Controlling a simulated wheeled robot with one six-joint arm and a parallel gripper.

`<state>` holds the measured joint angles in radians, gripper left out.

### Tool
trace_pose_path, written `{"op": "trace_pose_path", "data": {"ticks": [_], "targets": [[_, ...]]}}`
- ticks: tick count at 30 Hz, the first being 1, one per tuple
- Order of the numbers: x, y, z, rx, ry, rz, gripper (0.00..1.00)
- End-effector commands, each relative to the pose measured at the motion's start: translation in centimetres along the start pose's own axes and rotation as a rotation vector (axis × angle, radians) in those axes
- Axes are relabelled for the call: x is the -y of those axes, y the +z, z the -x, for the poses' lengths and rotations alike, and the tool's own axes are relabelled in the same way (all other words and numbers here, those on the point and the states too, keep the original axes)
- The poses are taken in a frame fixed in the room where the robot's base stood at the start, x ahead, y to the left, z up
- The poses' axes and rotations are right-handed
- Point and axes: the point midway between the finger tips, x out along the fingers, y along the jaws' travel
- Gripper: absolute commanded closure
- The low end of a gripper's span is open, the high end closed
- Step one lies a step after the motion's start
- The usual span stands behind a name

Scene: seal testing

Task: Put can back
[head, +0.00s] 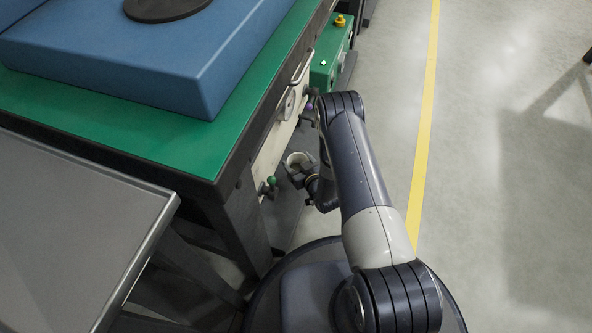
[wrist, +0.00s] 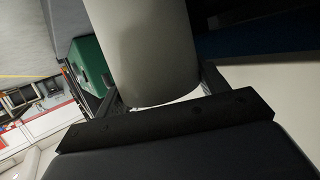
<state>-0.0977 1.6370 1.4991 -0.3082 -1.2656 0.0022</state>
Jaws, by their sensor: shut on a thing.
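The can (wrist: 150,45) is a plain, pale grey cylinder that fills the upper middle of the wrist view. My gripper (wrist: 160,88) is shut on it, with one dark finger on each side. In the head view a small pale round shape, which looks like the can (head: 297,158), shows at my gripper (head: 303,172), beside the white front panel of the green-topped bench. The far end of the can runs out of the wrist view. I cannot tell whether the can touches anything besides the fingers.
The panel (head: 272,152) carries a gauge (head: 288,104), a green knob (head: 272,181) and a purple knob (head: 309,106) close to my arm. A blue block (head: 130,55) lies on the green bench top (head: 110,125). A grey table (head: 60,220) stands at left. Floor at right is clear.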

Motion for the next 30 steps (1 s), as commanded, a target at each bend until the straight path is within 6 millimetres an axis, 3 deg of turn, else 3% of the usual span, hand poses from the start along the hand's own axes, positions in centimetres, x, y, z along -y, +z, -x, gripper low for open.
{"op": "trace_pose_path", "data": {"ticks": [7, 21, 22, 30], "targets": [[0.0, 4.4, -1.3, 0.0, 0.0, 0.0, 0.67], [0.5, 4.4, -1.9, 0.0, 0.0, 0.0, 0.67], [0.5, 4.4, -1.9, 0.001, 0.0, 0.0, 0.3], [0.5, 4.4, -1.9, 0.0, 0.0, 0.0, 0.09]]}}
